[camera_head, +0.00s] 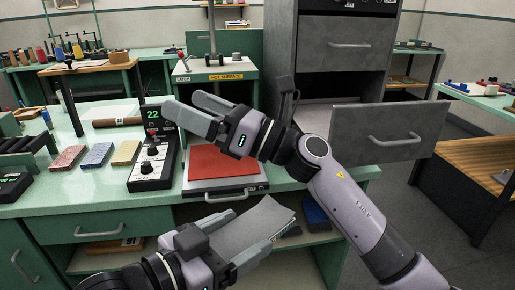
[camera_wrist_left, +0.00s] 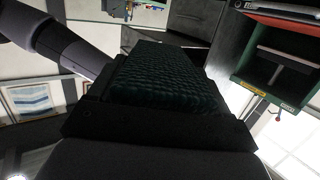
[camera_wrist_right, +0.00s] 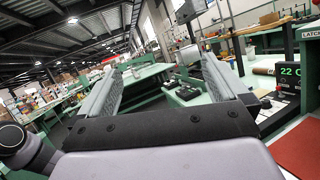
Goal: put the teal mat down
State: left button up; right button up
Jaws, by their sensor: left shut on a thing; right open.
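My left gripper (camera_head: 240,243) is low in front of the bench's open shelf. It is shut on the teal mat, which shows in the left wrist view as a dark green, ribbed block (camera_wrist_left: 168,80) filling the space ahead of the palm. In the head view, a grey flat piece (camera_head: 255,223) shows between and beyond its fingers; I cannot tell whether this is the mat's face.
A red sheet (camera_head: 222,160) lies on a flat tray with a front handle. Red, blue and yellow blocks (camera_head: 97,155) lie on the green bench (camera_head: 95,205) at left, beside a black control box (camera_head: 152,165) reading 22. A grey drawer (camera_head: 390,133) stands open at right. A blue item (camera_head: 315,213) is on the shelf.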

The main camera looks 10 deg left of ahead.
jog(key=s+a+n+g+h, duration=0.5)
jog(key=s+n+g, duration=0.1)
jog(key=s+n, duration=0.15)
jog(key=n+t+h, duration=0.3)
jog(key=n+h, duration=0.3)
jog(key=h, duration=1.1)
send_over(258, 220)
notch_tip(258, 220, down, 4)
notch_tip(258, 220, down, 11)
jog(key=shift+f, duration=0.2)
jog(key=c, duration=1.1)
pick_arm(q)
jog(key=o, duration=1)
pick_arm(e)
jog(key=shift+o, duration=0.2)
